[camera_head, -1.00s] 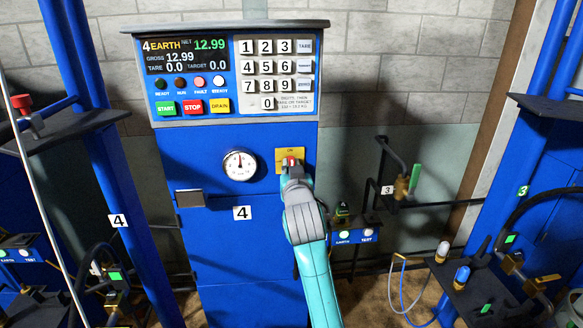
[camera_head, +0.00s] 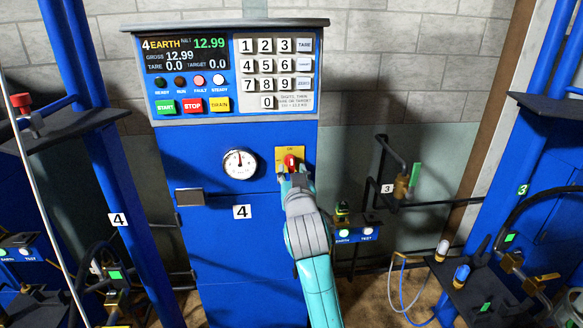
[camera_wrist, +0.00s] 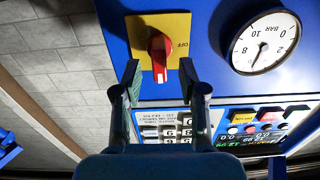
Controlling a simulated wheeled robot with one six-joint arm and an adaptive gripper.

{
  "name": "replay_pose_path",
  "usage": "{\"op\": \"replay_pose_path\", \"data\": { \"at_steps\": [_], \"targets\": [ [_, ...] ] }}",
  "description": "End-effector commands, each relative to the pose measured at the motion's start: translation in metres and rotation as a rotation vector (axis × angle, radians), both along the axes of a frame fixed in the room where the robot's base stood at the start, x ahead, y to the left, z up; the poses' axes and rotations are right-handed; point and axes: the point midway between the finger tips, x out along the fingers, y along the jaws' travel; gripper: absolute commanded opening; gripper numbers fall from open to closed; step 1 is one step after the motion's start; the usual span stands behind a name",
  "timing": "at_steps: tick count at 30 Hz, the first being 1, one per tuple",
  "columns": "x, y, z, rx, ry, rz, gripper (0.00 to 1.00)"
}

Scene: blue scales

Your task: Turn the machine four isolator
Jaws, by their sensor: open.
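The machine four isolator is a red knob (camera_head: 290,162) on a yellow plate (camera_head: 281,154), on the blue cabinet marked 4 (camera_head: 240,270). In the wrist view the knob (camera_wrist: 158,48) has its grip lengthwise up and down the picture, with a pale mark at its lower end. "OFF" is printed at the plate's right side there; "ON" shows at the plate's top in the head view. My gripper (camera_head: 296,178) is open just below the knob. In the wrist view its fingertips (camera_wrist: 160,76) stand apart on both sides of the knob's lower end, with visible gaps.
A round pressure gauge (camera_head: 240,164) sits left of the isolator. Above are a keypad (camera_head: 268,72), a display (camera_head: 186,53) and coloured buttons (camera_head: 192,105). A dark handle (camera_head: 190,197) juts out at left. A small EARTH/TEST box (camera_head: 355,232) and black pipes stand at right.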

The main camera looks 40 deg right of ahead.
Motion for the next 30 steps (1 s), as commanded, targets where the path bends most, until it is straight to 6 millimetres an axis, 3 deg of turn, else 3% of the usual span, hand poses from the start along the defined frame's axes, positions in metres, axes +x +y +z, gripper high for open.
{"op": "replay_pose_path", "data": {
  "at_steps": [6, 12, 30],
  "targets": [
    [-0.037, 0.026, -0.001, 0.0, 0.0, 0.002, 0.42],
    [-0.06, 0.041, -0.001, 0.001, 0.001, 0.001, 0.42],
    [-0.069, 0.046, 0.0, 0.001, 0.001, 0.0, 0.42]
  ]
}}
